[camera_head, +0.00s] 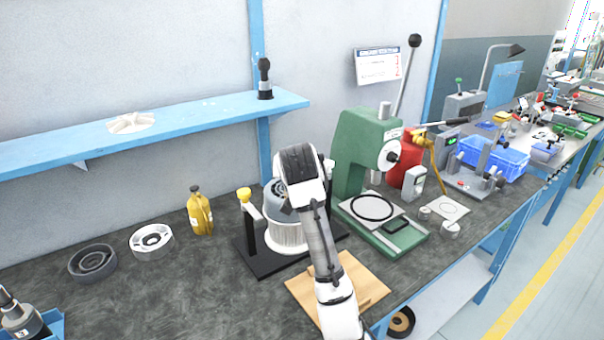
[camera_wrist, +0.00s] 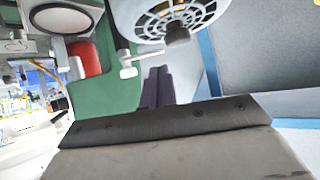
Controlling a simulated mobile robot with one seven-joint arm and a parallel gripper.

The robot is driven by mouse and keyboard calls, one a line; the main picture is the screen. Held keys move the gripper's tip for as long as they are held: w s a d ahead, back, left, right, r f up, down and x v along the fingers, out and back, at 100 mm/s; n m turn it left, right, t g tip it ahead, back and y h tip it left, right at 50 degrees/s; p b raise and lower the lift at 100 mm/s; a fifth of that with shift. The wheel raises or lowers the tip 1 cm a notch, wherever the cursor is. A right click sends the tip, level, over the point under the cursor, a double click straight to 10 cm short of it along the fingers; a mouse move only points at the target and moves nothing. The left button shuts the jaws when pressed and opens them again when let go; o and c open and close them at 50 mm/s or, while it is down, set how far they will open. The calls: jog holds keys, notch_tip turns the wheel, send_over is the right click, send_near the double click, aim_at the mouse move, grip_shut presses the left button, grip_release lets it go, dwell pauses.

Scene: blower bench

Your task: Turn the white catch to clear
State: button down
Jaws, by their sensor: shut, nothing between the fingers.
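The white catch (camera_wrist: 127,63) shows in the wrist view as a small white lever beside the round blower (camera_wrist: 158,22), against the green press. My gripper (camera_wrist: 158,72) is shut and empty, its dark fingers side by side just below and right of the catch, with a small gap seeming to lie between them. In the head view the blower (camera_head: 287,236) stands on a black base, partly covered by my arm. I cannot tell the catch's exact turn.
A yellow-topped post (camera_head: 250,208) stands left of the blower. The green press (camera_head: 360,150) stands close on the right, with a wooden board (camera_head: 355,277) in front. A yellow bottle (camera_head: 200,212), a white ring (camera_head: 151,240) and a dark ring (camera_head: 93,262) lie left.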

jog(key=r+h, duration=0.1)
jog(key=r+m+g, duration=0.1)
jog(key=shift+s+d+r+g+h, duration=0.1)
jog(key=shift+s+r+g+h, duration=0.2)
jog(key=shift+s+r+h, duration=0.1)
jog(key=p+x, duration=0.3)
jog(key=x, duration=0.7)
jog(key=shift+f, duration=0.15)
jog(key=shift+w+a+m+h+p, duration=0.2)
jog(key=shift+w+m+h+p, duration=0.15)
jog(key=shift+m+h, duration=0.5)
jog(key=shift+w+a+m+g+h, duration=0.2)
jog(key=shift+w+m+g+h, duration=0.2)
jog(key=shift+m, duration=0.45)
jog(key=shift+w+p, duration=0.55)
jog(key=shift+w, duration=0.35)
jog(key=shift+w+m+g+h, duration=0.35)
jog(key=shift+m+h, duration=0.1)
jog(key=shift+m, duration=0.25)
jog(key=shift+w+d, duration=0.15)
jog(key=shift+w, duration=0.3)
